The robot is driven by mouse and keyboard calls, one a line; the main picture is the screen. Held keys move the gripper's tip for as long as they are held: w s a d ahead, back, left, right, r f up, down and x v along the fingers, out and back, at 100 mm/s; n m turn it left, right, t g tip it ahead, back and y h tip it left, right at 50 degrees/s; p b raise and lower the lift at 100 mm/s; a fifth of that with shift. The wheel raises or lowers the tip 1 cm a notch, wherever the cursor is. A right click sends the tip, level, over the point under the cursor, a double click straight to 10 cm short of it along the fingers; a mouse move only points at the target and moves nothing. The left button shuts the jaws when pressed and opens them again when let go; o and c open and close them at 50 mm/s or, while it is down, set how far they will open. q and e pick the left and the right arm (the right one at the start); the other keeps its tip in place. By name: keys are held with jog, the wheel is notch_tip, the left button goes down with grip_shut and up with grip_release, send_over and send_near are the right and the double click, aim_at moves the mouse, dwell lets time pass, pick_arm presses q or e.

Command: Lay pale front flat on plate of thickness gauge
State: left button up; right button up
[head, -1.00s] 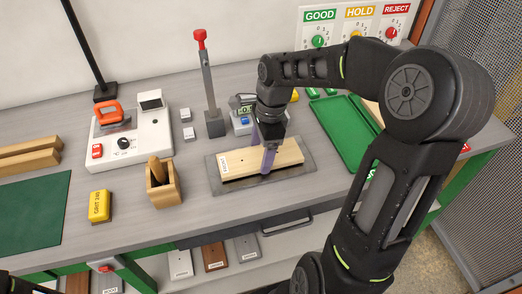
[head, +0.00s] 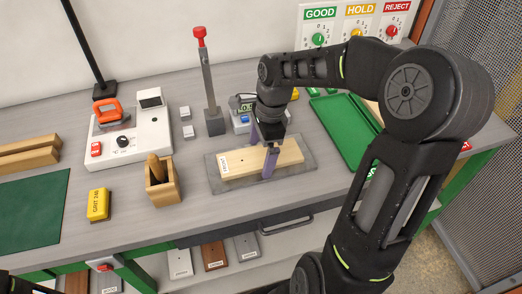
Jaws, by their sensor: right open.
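The pale front (head: 241,164), a light wooden board with a small label at its left end, lies on the grey plate (head: 219,186) of the thickness gauge. It looks flat. The gauge's small display unit (head: 241,104) stands behind the plate, partly hidden by my right arm. My right gripper (head: 262,155) is open over the board, with one purple finger at its front edge and the other at its far side. Whether the fingers touch the board cannot be told. My left gripper is not in view.
A green tray (head: 338,133) lies right of the plate. A post with a red knob (head: 208,85) stands behind it. A wooden holder (head: 163,185), a yellow block (head: 98,204) and a white machine (head: 131,147) are to the left. Several boards sit on a shelf below the bench.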

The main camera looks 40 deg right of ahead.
jog(key=r, duration=0.5)
jog(key=d+r, duration=0.1)
jog(key=r, duration=0.1)
jog(key=shift+s+r+b, duration=0.2)
jog(key=shift+r+b, duration=0.15)
jog(key=shift+r, duration=0.05)
dwell(1.1)
